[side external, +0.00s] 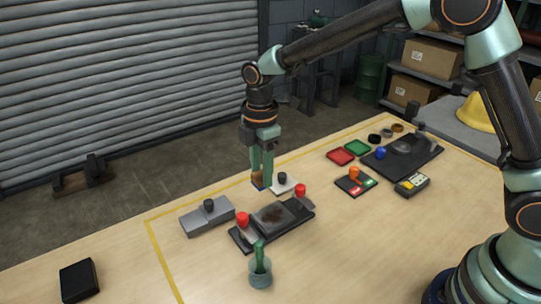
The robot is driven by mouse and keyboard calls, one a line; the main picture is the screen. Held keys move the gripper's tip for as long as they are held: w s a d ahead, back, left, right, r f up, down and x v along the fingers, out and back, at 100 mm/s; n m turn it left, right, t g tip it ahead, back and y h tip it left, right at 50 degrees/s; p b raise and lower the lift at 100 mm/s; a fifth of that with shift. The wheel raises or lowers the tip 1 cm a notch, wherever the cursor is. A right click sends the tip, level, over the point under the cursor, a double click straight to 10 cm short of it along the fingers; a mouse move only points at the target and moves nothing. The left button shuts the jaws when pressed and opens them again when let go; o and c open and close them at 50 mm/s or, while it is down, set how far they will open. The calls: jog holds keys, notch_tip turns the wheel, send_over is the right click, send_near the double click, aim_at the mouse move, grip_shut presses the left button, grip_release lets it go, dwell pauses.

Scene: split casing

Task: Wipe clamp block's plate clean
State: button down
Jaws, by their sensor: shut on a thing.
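The clamp block (240,238) appears to be the dark base with a red knob at each end, in the middle front of the table. Its plate (273,216) lies between the knobs and carries a dark brownish smear. My gripper (262,178) points down behind the block, near the far table edge, and is shut on a small tan and blue pad (257,182). The pad is small in the picture and partly hidden by the fingers. It is apart from the plate. I cannot tell whether the pad touches the table.
A white piece with a black knob (284,184) lies just right of my gripper. A grey block (207,217) is left of the clamp block. A cup with a green handle (260,272) stands in front. Trays and a dark board (404,155) lie right; a black box (79,281) lies left.

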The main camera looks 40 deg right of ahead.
jog(key=shift+f, duration=3.6)
jog(key=shift+s, duration=3.45)
jog(key=shift+w+f, duration=0.1)
jog(key=shift+w, duration=3.25)
jog(key=shift+w+d, duration=0.15)
jog(key=shift+d, duration=0.5)
jog(key=shift+s, duration=3.45)
jog(key=shift+w, duration=3.45)
jog(key=shift+r, duration=4.05)
